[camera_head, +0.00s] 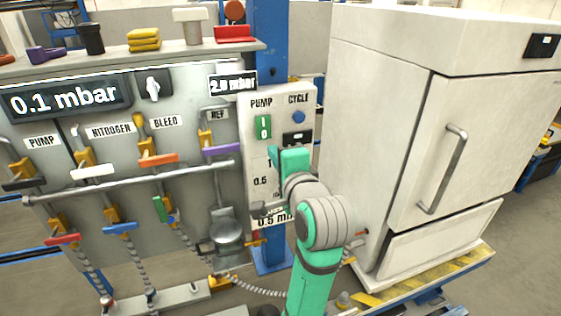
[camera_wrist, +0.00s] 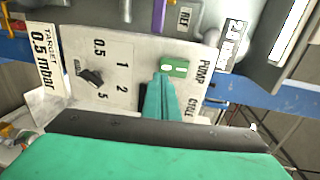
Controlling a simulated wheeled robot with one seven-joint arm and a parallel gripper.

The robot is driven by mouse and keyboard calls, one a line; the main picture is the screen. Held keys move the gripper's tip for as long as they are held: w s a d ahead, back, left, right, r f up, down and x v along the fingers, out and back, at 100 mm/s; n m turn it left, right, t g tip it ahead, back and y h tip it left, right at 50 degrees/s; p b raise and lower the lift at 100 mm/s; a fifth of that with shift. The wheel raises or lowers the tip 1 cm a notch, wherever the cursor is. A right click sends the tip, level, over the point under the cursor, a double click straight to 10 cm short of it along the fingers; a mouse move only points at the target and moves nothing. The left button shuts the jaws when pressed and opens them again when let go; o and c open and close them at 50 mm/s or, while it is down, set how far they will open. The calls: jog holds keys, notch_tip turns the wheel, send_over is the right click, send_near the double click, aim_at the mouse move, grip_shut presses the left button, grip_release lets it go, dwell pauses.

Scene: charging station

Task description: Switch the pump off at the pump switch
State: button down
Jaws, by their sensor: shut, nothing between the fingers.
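The pump switch (camera_head: 263,127) is a green rocker marked I and 0 under the label PUMP on a pale control panel (camera_head: 252,104). In the wrist view the green switch (camera_wrist: 180,68) lies just beyond the fingertips, under the PUMP label. My gripper (camera_head: 272,152) is shut and empty, right below the switch in the head view. In the wrist view the tips of my gripper (camera_wrist: 161,76) are at the switch's edge; I cannot tell whether they touch it. Which way the rocker is pressed is too small to tell.
A blue CYCLE button (camera_head: 298,117) sits right of the switch. A black dial (camera_wrist: 90,77) is on the same panel. Left is a manifold with coloured valve levers and a 0.1 mbar display (camera_head: 65,99). A large white cabinet (camera_head: 385,140) stands right.

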aim_at(263, 127)
jog(key=x, duration=0.6)
jog(key=shift+w+a, duration=0.25)
jog(key=shift+a, duration=0.25)
jog(key=shift+w+d+f, duration=0.1)
